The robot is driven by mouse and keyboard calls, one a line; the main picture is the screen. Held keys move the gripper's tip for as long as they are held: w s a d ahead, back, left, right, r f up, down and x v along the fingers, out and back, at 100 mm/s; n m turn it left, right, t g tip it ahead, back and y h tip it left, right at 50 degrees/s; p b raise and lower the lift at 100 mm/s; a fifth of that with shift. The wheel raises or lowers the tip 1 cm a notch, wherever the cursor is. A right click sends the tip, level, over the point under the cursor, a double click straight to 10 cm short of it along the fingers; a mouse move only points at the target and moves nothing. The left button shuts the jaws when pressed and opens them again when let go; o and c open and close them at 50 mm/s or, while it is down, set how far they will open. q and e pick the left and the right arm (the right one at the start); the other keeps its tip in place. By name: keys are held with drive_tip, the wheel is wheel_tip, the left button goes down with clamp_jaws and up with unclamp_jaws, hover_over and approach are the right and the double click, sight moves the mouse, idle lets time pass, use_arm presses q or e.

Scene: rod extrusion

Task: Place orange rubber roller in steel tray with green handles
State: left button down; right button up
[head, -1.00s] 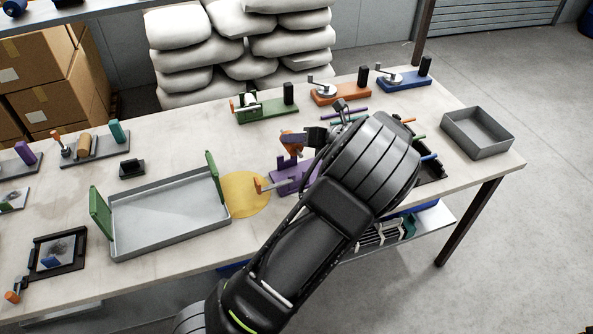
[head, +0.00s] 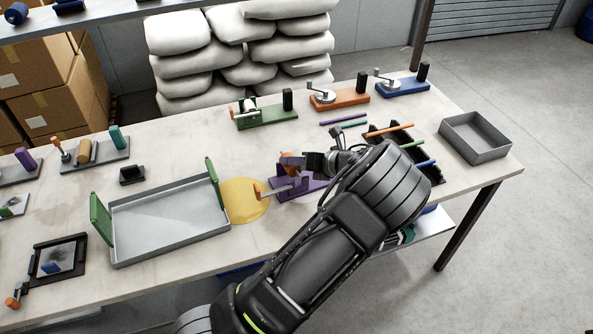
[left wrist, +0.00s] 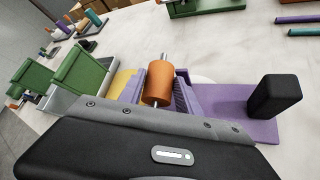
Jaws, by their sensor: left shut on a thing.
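The orange rubber roller (head: 291,161) is at the purple stand (head: 300,188). In the left wrist view the roller (left wrist: 159,82) shows a thin steel axle and lies between the purple uprights; I cannot tell if it rests in them. My left gripper (head: 311,163) is shut on the roller, with its fingertips mostly hidden. The steel tray with green handles (head: 165,222) stands to the left, holding nothing visible. One of its green handles (left wrist: 84,70) shows in the left wrist view. My right gripper is not in view.
A yellow round patch (head: 246,205) lies between tray and stand. Green (head: 265,118), orange (head: 340,99) and blue (head: 402,87) crank stands line the back. A black rack (head: 432,172) with rods and a grey bin (head: 475,137) are at right.

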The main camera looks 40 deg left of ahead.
sight(297, 170)
use_arm(q)
wheel_tip(297, 170, down, 3)
drive_tip(key=shift+s+d+f+p, duration=0.1)
drive_tip(key=shift+p, duration=0.6)
drive_tip(key=shift+f, duration=0.3)
drive_tip(key=c, duration=0.8)
unclamp_jaws()
drive_tip(key=shift+c, duration=0.2)
drive_tip(key=shift+f, duration=0.1)
drive_tip(key=shift+f+b, duration=0.25)
drive_tip(key=shift+b, duration=0.35)
drive_tip(key=b+v, duration=0.1)
drive_tip(key=v, duration=0.6)
drive_tip(key=shift+d+r+b, duration=0.2)
drive_tip(key=shift+d+b, duration=0.1)
drive_tip(key=shift+b, duration=0.1)
